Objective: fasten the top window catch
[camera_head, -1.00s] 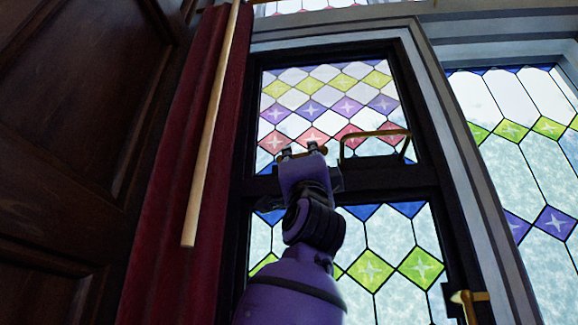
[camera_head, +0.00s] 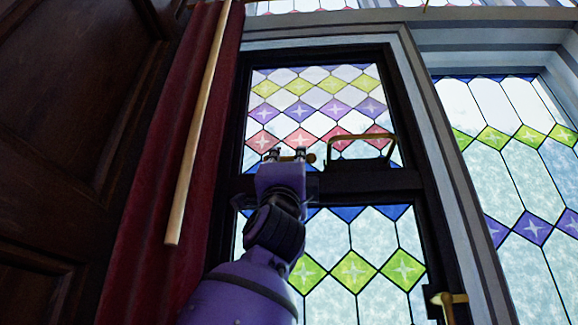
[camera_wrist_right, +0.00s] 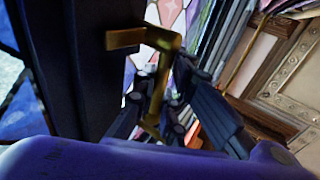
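The top window catch (camera_head: 311,158) is a small brass piece on the dark rail under the upper stained-glass pane. My right gripper (camera_head: 287,155) is raised in front of it and hides part of it. In the right wrist view the catch (camera_wrist_right: 160,78) is a bent brass lever against the dark frame. The fingers of my right gripper (camera_wrist_right: 161,95) stand apart on either side of the lever, with its lower end between them. They look open; whether either finger touches the brass is unclear. My left gripper is not in view.
A brass pull bar (camera_head: 360,137) stands out just right of the catch. Another brass handle (camera_head: 449,299) sits low on the right of the window frame. A red curtain (camera_head: 150,245), a long wooden pole (camera_head: 195,140) and dark panelling (camera_head: 75,110) close off the left.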

